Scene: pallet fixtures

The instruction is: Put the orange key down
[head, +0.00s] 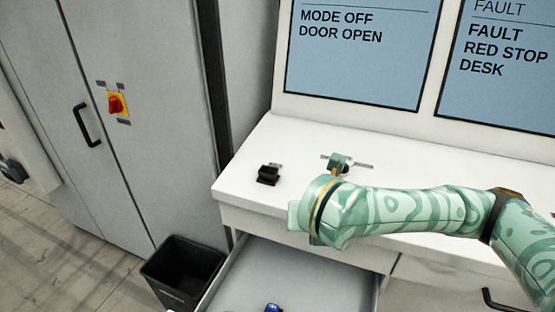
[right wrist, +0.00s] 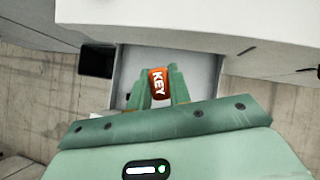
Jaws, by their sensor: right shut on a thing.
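The orange key (right wrist: 159,87), a block lettered KEY, is between the two green fingers of my right gripper (right wrist: 160,72) in the right wrist view. The gripper is shut on it. Behind the key in that view lies the pale floor of an open drawer (right wrist: 140,57). In the head view my right arm reaches in from the right over the desk's front edge, above the open drawer (head: 300,272). The key and the fingertips are hidden there by the arm. My left gripper is not in view.
A small blue object (head: 272,308) lies in the drawer. A black block (head: 268,175) stands on the white desk (head: 245,170). A black bin (head: 183,268) stands left of the drawer. A grey cabinet (head: 150,100) with a red switch is at left. Screens (head: 360,60) stand behind the desk.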

